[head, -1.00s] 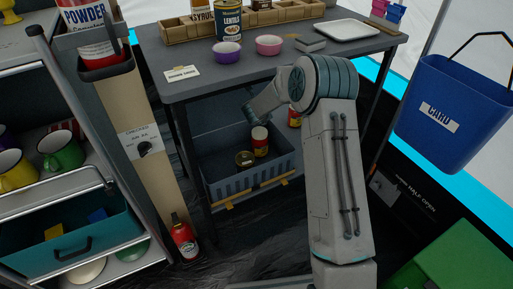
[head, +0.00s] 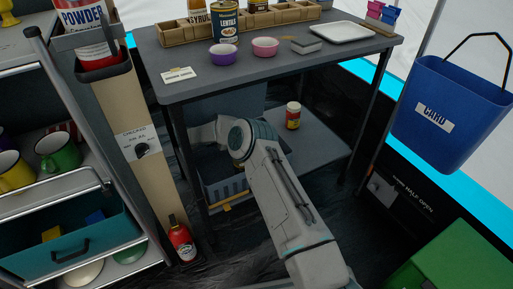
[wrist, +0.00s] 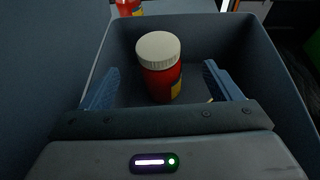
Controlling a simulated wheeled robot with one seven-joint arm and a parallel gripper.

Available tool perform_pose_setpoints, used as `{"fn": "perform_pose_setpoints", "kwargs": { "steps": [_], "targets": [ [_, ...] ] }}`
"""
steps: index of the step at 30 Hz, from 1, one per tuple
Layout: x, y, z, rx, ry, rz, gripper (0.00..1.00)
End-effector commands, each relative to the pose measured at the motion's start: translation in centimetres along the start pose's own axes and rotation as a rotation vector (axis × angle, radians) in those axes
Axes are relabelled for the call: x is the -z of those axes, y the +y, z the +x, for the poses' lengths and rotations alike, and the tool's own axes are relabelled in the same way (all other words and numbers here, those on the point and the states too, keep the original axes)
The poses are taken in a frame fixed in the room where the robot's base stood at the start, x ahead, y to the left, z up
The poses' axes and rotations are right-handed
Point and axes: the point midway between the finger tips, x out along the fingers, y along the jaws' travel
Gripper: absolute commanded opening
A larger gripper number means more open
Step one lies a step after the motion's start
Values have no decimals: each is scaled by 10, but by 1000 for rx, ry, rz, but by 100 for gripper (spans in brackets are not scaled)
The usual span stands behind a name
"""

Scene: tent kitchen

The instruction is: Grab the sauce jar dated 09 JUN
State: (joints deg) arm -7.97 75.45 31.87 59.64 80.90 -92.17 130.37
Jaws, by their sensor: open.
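A red sauce jar (wrist: 162,80) with a white ribbed lid and a yellow label patch stands upright in the blue-grey crate (wrist: 270,80) in the wrist view. My gripper (wrist: 160,84) is open, with one blue finger on each side of this jar; I cannot tell whether either touches it. Another red jar with a white lid and yellow label (head: 293,116) stands on the lower shelf outside the crate, and its lower part shows in the wrist view (wrist: 128,8). No date is readable on either jar.
The tabletop (head: 190,92) above the lower shelf carries a purple bowl (head: 222,57), a pink bowl (head: 265,47), a lentils can (head: 225,24) and a white tray (head: 341,32). A post with a holder stands left of the table. A blue bin (head: 452,115) hangs at the right.

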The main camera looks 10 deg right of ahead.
Motion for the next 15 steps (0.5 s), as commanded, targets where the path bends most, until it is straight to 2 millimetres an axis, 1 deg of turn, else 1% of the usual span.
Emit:
{"fn": "perform_pose_setpoints", "kwargs": {
  "steps": [1,3,6,11,15],
  "targets": [
    [4,0,12,2,0,1,84],
    [4,0,25,1,1,0,84],
    [3,0,39,-1,0,-1,84],
    [2,1,46,-4,1,-2,84],
    [4,2,61,-2,1,-1,84]
  ]
}}
